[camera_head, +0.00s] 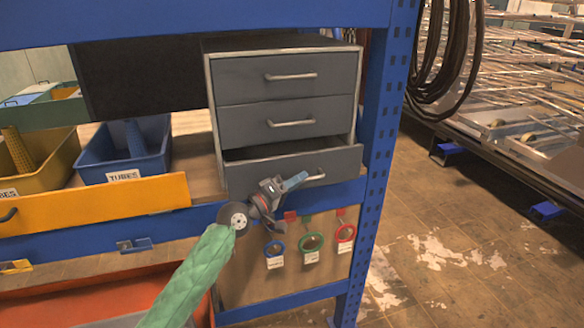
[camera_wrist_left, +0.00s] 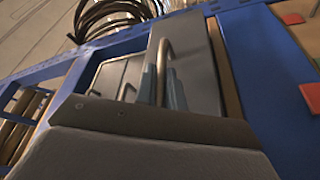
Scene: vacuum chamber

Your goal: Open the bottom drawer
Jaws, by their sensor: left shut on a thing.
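A grey drawer cabinet (camera_head: 208,80) with three drawers stands on the shelf. The bottom drawer (camera_head: 345,163) is partly pulled out, and a dark gap shows above its front. The upper two drawers are closed. My left gripper (camera_head: 304,178) is shut on the bottom drawer's bar handle (camera_head: 318,177). In the left wrist view, the handle (camera_wrist_left: 163,50) passes between the bluish fingers (camera_wrist_left: 161,84), in front of the drawer front (camera_wrist_left: 195,65). The inside of the drawer is mostly hidden. My right gripper is not in view.
A blue bin labelled TUBES (camera_head: 150,165) and a yellow bin (camera_head: 50,180) stand left of the cabinet. A blue rack post (camera_head: 382,130) rises close to its right. Coloured ring tools (camera_head: 312,242) hang below the drawer. Free floor (camera_head: 450,250) lies at right.

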